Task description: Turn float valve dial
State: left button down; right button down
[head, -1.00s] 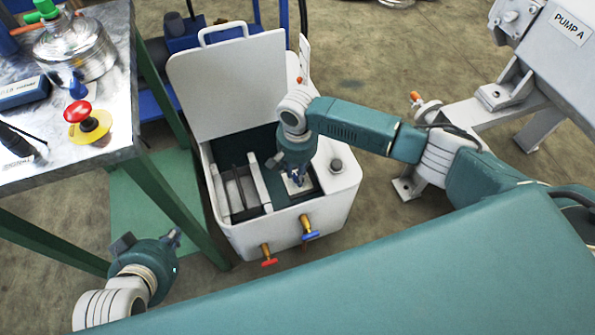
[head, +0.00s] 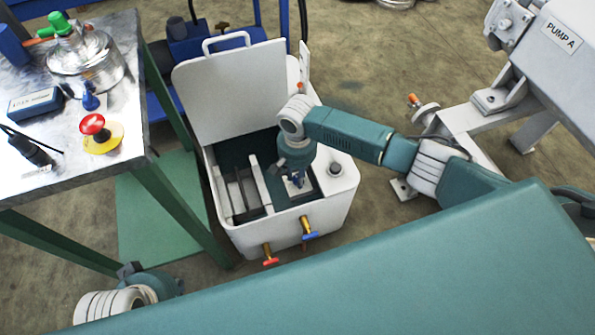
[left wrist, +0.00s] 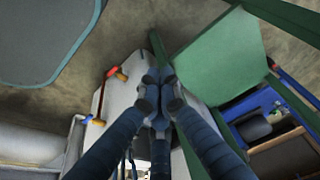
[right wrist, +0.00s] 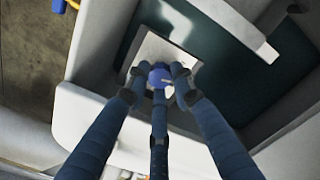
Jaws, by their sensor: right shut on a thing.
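The white tank (head: 333,205) stands open on the floor with its lid raised. The float valve dial is a small blue knob (right wrist: 159,76) on a pale square plate (right wrist: 150,50) inside the tank, in the right wrist view. My right gripper (head: 297,181) reaches down into the tank. Its fingers (right wrist: 158,84) are closed around the dial, which shows between the tips. My left gripper (left wrist: 158,88) is empty, with its fingertips together, beside the tank and low near the workbench. In the head view it is mostly hidden by my own body.
A metal workbench (head: 125,150) with a glass vessel (head: 85,65) and a red button (head: 93,124) stands at the left. Red (head: 271,261) and blue (head: 310,235) valve handles stick out of the tank's front. Pump A (head: 560,60) stands at the right.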

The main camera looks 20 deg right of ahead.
jog(key=p, duration=0.3)
jog(key=shift+w+d+r+n, duration=0.15)
jog(key=shift+w+r+n, duration=0.1)
jog(key=shift+n, duration=0.15)
jog(key=n+p, duration=0.1)
jog(key=p, duration=0.1)
jog(key=shift+p, duration=0.3)
jog(key=shift+w+n+p, duration=0.1)
jog(key=shift+n+p, duration=0.3)
jog(key=shift+n, duration=0.1)
pick_arm(q)
jog(key=s+f, duration=0.3)
jog(key=f, duration=0.9)
jog(key=s+f+g+p, duration=0.1)
jog(key=s+f, duration=0.2)
jog(key=f, duration=0.9)
jog(key=shift+s+a+f+g, duration=0.25)
jog(key=shift+s+f+g, duration=0.05)
pick_arm(e)
jog(key=shift+n, duration=1.3)
pick_arm(q)
jog(key=shift+s+f, duration=0.1)
pick_arm(e)
jog(key=c, duration=1.7)
grip_release()
jog(key=shift+c, duration=0.2)
jog(key=shift+f, duration=0.15)
jog(key=shift+s, duration=0.2)
